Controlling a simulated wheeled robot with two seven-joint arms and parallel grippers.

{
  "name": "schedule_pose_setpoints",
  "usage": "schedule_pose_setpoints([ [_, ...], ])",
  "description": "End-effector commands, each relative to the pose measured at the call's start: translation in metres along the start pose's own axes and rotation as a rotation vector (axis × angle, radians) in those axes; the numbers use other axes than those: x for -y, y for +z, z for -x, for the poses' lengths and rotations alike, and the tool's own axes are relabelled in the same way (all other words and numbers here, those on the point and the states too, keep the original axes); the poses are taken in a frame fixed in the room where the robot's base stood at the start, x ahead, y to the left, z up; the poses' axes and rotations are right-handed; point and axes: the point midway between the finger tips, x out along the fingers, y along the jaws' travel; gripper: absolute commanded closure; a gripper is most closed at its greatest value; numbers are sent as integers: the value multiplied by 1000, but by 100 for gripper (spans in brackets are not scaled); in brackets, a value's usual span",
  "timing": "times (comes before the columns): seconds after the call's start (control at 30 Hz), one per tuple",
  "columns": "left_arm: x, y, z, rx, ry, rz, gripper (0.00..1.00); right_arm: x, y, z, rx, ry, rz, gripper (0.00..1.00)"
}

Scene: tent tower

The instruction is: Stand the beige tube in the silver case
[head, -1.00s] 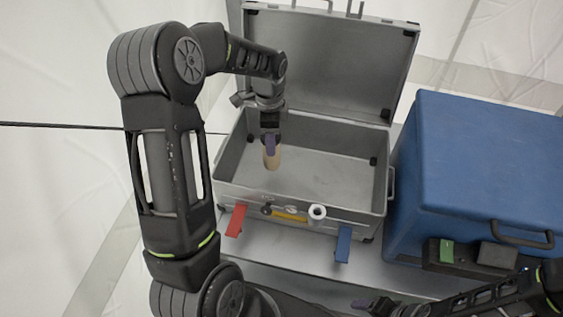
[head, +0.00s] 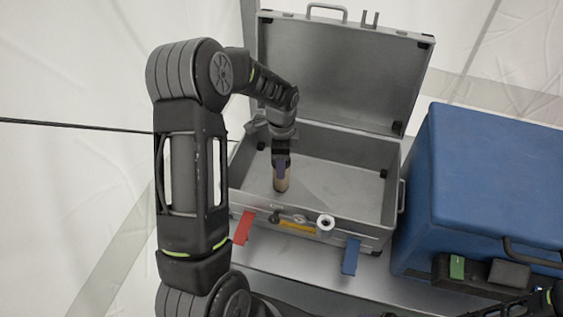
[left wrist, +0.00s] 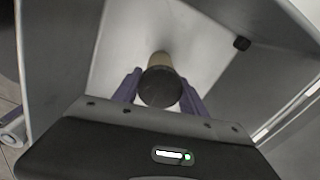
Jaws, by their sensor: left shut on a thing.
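The silver case (head: 352,224) stands open with its lid (head: 345,75) raised at the back. My left gripper (head: 281,167) reaches down into the case's left part and is shut on the beige tube (head: 281,184). The tube is about upright, with its lower end inside the case near the front wall; I cannot tell whether it touches the floor. In the left wrist view the tube (left wrist: 159,62) sits between the purple fingers of the gripper (left wrist: 160,88), its dark end towards the camera. Only part of my right arm shows, at the lower right; its gripper is out of view.
A blue box (head: 495,190) stands close to the right of the case. A red latch (head: 243,227) and a blue latch (head: 350,257) stick out at the case's front. A white ring-shaped thing (head: 325,222) is at the front wall. The case's right floor (head: 340,190) is clear.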

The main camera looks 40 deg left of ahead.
Motion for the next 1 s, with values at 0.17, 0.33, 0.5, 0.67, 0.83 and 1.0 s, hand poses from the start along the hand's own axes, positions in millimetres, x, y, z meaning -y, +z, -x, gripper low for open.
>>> schedule_pose_setpoints([
  [0.17, 0, 0, -2, 0, -1, 0, 100, -1, 0, -2, 0, 0, 0, 25],
  [0.33, 0, 0, -2, 0, 0, 0, 41, -1, 0, -2, 0, 0, 0, 25],
  [0.5, 0, 0, -2, 0, 0, 0, 29, -1, 0, -2, 0, 0, 0, 25],
  [0.67, 0, 0, -2, 0, 0, 0, 29, -1, 0, -2, 0, 0, 0, 25],
  [0.83, 0, 0, 3, 0, -1, 0, 29, 1, 0, 2, 0, 0, 0, 25],
  [1.0, 1, 0, 22, -1, -3, 0, 29, 1, 0, 3, 0, 0, 0, 25],
])
